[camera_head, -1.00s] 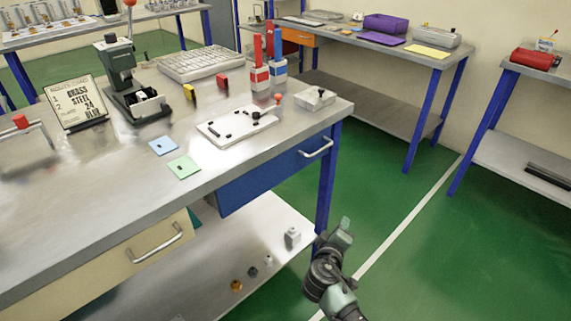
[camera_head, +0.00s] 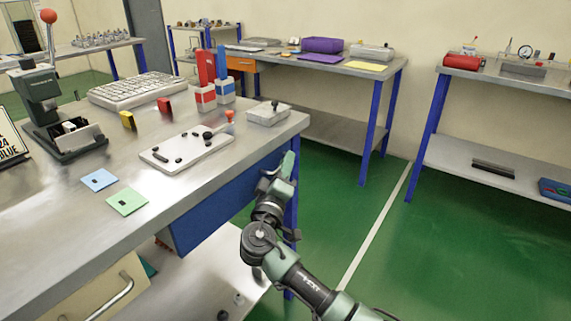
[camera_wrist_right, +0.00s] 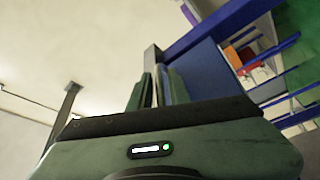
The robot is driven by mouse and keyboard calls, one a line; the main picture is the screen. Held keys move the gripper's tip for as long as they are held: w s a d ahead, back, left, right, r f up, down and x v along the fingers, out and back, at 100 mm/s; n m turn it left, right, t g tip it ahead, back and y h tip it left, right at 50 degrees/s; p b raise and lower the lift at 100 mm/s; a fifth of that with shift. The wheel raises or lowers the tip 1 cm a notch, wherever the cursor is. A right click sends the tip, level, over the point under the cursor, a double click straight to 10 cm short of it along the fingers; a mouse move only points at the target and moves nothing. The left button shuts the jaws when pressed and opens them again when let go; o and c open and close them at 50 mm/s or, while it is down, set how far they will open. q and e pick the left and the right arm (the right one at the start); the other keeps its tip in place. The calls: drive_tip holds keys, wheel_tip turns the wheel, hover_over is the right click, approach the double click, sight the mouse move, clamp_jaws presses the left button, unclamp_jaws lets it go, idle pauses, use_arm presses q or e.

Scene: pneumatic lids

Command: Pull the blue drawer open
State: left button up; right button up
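The blue drawer (camera_head: 215,208) is under the right end of the metal workbench (camera_head: 60,240), and its front looks flush with the bench. My right gripper (camera_head: 280,168) is at the right part of the drawer front, just under the bench edge, and it hides the handle. In the right wrist view, the two green fingers (camera_wrist_right: 160,92) stand a narrow gap apart beside the blue drawer front (camera_wrist_right: 205,72). A grey bar (camera_wrist_right: 152,56) shows just beyond them. I cannot tell whether they grip it. My left gripper is not in view.
On the bench are a white board (camera_head: 187,150), a white box (camera_head: 268,113), blue and green cards, red and blue bins and a press (camera_head: 45,105). A cream drawer (camera_head: 105,290) is at lower left. Green floor (camera_head: 335,190) is free to the right.

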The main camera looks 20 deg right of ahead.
drive_tip(key=shift+w, duration=0.1)
clamp_jaws()
idle(1.4)
